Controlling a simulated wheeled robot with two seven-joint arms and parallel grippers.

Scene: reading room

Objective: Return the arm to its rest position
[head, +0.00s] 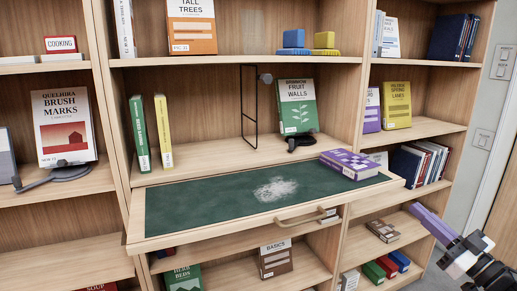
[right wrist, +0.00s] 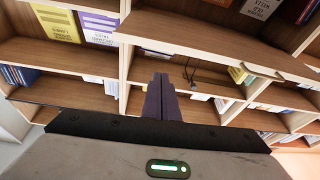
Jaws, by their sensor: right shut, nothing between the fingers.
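My right gripper (head: 416,209) comes in from the lower right in the head view, with its purple fingers pointing up and left. It is just beyond the right front corner of the pull-out shelf (head: 135,240) and looks apart from it. In the right wrist view the two fingers (right wrist: 161,80) lie together, shut and empty, in front of the shelves. A purple patterned book (head: 350,164) lies flat at the right end of the green shelf surface. My left gripper is not in view.
The bookcase fills most of the head view. A black wire bookend (head: 250,108) and the green "Fruit Walls" book (head: 297,105) stand behind the pull-out shelf. A green book (head: 140,134) and a yellow book (head: 163,132) stand at left. A wall with switches (head: 503,62) is at right.

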